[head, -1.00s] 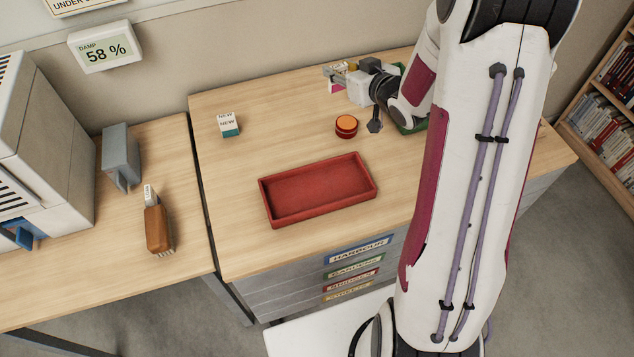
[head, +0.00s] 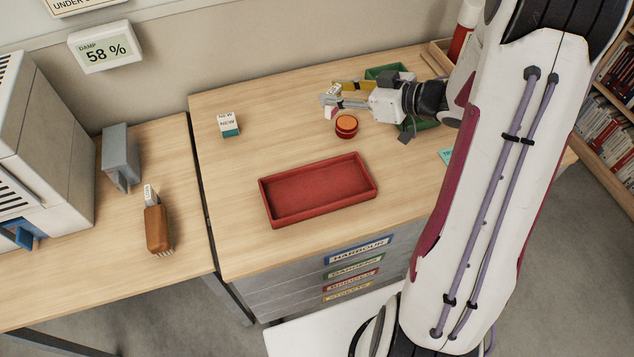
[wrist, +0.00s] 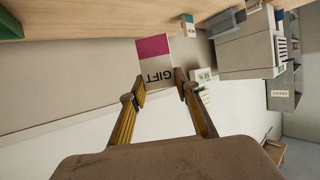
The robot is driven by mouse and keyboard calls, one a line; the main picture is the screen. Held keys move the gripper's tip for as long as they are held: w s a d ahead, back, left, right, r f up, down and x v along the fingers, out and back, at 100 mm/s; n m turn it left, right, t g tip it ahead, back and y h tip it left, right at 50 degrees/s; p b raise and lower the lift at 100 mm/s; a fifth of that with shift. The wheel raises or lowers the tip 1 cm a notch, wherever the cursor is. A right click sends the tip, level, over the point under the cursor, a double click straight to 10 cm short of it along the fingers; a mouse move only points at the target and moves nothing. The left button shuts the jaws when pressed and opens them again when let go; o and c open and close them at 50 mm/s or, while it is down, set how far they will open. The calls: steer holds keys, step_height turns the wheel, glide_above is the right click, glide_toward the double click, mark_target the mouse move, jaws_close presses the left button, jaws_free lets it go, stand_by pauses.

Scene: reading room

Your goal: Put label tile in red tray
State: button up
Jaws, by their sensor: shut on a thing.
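My gripper (head: 338,98) is shut on a white and magenta label tile (head: 331,112) at the back of the desk. In the wrist view the tile (wrist: 154,62) reads "GIFT" and sits between the fingertips of my gripper (wrist: 160,90). The red tray (head: 318,189) lies empty on the desk, in front of and left of my gripper. Another label tile (head: 229,124), white and teal and reading "NEW", stands at the back left of the desk. The fingers partly hide the held tile in the head view.
A round orange-topped red container (head: 346,126) stands just below my gripper in the picture. A green tray (head: 384,72) is partly hidden behind my wrist. A brown-handled brush (head: 158,229) and a grey block (head: 121,157) are on the left table. The desk around the red tray is clear.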

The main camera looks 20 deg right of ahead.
steer(key=s+a+f+n+g+y, duration=0.1)
steer(key=s+a+n+g+y, duration=0.3)
steer(key=s, duration=0.8)
steer(key=a+n+g, duration=0.1)
steer(key=a+n, duration=0.1)
steer(key=a, duration=0.1)
steer(key=shift+g+y, duration=0.3)
steer(key=shift+g, duration=0.1)
steer(key=shift+f, duration=0.1)
glide_above(324, 190)
steer(key=shift+f, duration=2.85)
steer(key=shift+f, duration=0.1)
steer(key=shift+f, duration=2)
steer(key=shift+f, duration=0.15)
